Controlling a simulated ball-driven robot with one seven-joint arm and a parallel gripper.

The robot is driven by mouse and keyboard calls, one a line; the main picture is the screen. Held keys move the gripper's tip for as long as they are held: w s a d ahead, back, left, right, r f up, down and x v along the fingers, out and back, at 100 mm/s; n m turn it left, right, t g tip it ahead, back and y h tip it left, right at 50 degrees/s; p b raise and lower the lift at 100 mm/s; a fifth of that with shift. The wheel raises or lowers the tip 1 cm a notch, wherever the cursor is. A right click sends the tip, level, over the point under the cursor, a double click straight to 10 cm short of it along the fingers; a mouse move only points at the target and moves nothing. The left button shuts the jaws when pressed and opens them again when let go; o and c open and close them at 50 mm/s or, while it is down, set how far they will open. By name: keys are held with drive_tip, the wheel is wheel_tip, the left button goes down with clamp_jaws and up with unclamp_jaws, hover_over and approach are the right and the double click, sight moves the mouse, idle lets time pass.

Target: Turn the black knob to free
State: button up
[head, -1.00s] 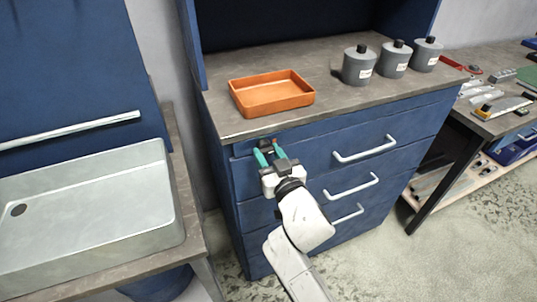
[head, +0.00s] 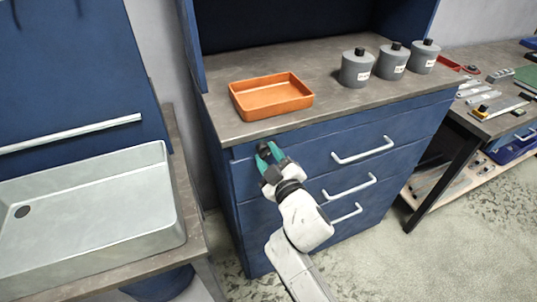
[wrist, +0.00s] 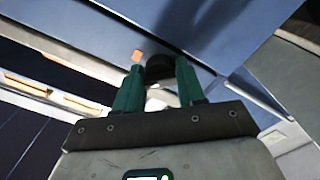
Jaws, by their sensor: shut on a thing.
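The black knob (head: 263,147) is on the blue front of the cabinet's top drawer, near its left end, under the worktop edge. In the wrist view the knob (wrist: 160,67) sits between my two teal fingers, with a small orange mark (wrist: 137,56) on the panel beside it. My gripper (head: 269,157) is shut on the knob and reaches it from the front. The fingers hide part of the knob, and I cannot read any lettering around it.
An orange tray (head: 271,107) and several grey bottles (head: 357,70) stand on the worktop (head: 225,119) above. White drawer handles (head: 362,150) stick out to the right of my gripper.

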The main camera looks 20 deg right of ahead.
drive_tip(key=n, duration=0.2)
drive_tip(key=n+p, duration=0.1)
drive_tip(key=n, duration=0.2)
drive_tip(key=shift+r+n, duration=0.2)
drive_tip(key=shift+n, duration=0.1)
drive_tip(key=shift+n+p, duration=0.65)
drive_tip(key=shift+n, duration=1.55)
drive_tip(key=o, duration=1)
drive_tip(key=shift+o, duration=0.2)
drive_tip(key=shift+s, duration=0.1)
drive_tip(key=s, duration=1)
drive_tip(key=shift+s, duration=0.3)
